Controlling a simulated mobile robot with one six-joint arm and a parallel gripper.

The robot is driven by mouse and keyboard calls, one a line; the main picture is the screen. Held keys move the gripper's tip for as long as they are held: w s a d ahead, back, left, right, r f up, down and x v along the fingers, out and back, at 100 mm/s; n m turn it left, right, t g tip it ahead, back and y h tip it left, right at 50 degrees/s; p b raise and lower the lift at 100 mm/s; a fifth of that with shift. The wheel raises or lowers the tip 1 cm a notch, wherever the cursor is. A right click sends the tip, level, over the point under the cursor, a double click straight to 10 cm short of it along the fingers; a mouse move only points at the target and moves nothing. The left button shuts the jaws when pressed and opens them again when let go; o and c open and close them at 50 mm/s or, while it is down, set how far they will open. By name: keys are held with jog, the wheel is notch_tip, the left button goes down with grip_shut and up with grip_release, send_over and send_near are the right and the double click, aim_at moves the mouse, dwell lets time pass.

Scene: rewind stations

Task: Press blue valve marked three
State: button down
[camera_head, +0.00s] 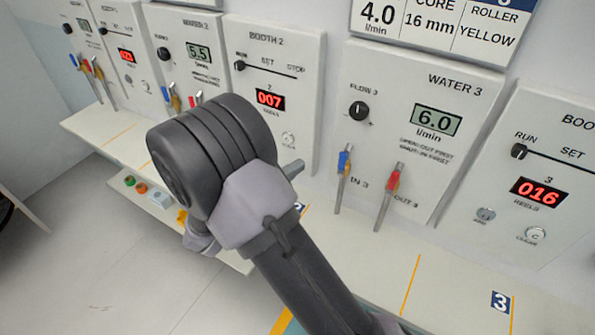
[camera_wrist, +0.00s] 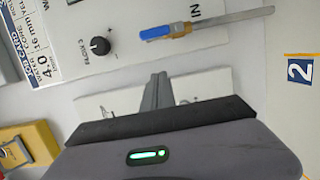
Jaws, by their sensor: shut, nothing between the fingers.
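The blue valve (camera_head: 344,160) is a small blue handle on a metal pipe on the WATER 3 panel, just above the label IN 3. In the wrist view the blue valve (camera_wrist: 160,32) lies sideways near the top, beside the FLOW 3 knob. My gripper (camera_head: 292,169) is left of the valve in the head view, partly hidden behind my own wrist. In the wrist view my gripper (camera_wrist: 157,82) has its fingers together and empty, pointing toward the panel, with a visible gap to the valve.
The red OUT 3 valve (camera_head: 394,180) stands close right of the blue one. The FLOW 3 knob (camera_head: 359,110) is above it. The BOOTH 2 panel (camera_head: 275,60) is to the left. A yellow object (camera_wrist: 30,145) shows at lower left in the wrist view.

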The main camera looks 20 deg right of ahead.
aim_at(341, 165)
jog(key=d+b, duration=0.1)
jog(key=d, duration=0.7)
jog(key=shift+s+d+b, duration=0.15)
jog(key=shift+s+b, duration=0.15)
